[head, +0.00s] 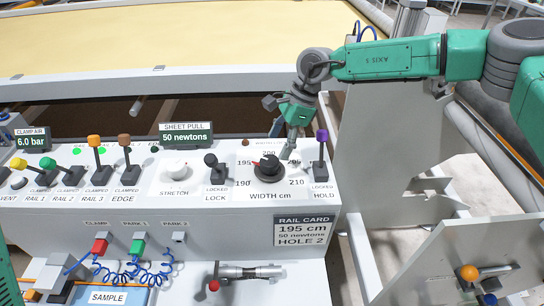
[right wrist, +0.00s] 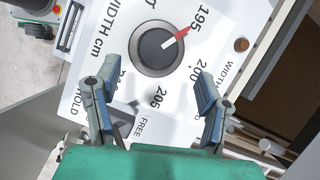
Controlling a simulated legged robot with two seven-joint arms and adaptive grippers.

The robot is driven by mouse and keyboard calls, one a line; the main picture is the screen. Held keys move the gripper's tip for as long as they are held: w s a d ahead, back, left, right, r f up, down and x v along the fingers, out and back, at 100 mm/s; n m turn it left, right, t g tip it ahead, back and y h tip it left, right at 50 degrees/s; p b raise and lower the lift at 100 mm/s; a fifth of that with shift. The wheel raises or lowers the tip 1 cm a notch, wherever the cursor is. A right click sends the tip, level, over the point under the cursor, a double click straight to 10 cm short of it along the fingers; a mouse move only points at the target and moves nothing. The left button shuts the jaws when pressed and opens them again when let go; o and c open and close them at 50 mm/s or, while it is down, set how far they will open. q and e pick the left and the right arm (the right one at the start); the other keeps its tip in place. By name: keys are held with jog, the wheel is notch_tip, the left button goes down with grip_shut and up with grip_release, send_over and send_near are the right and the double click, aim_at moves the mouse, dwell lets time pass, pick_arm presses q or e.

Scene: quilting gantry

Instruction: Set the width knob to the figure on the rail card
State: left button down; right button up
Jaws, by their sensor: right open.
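The width knob (head: 268,168) is a round black dial on the white panel, marked WIDTH cm. Its red pointer points at 195, which the right wrist view shows clearly on the knob (right wrist: 160,48). My right gripper (head: 290,152) is just behind and right of the knob in the head view. In the right wrist view its two fingers (right wrist: 152,95) are spread with nothing between them, and the knob is ahead, apart from them. My left gripper is not in view.
A purple-topped HOLD lever (head: 321,150) stands close right of the knob. A black LOCK lever (head: 211,162) and the white STRETCH knob (head: 175,168) are to its left. The sheet pull display (head: 185,135) reads 50 newtons. Colour-topped clamp levers stand further left.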

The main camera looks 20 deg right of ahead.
jog(key=v, duration=0.5)
jog(key=shift+d, duration=0.1)
dwell(0.3)
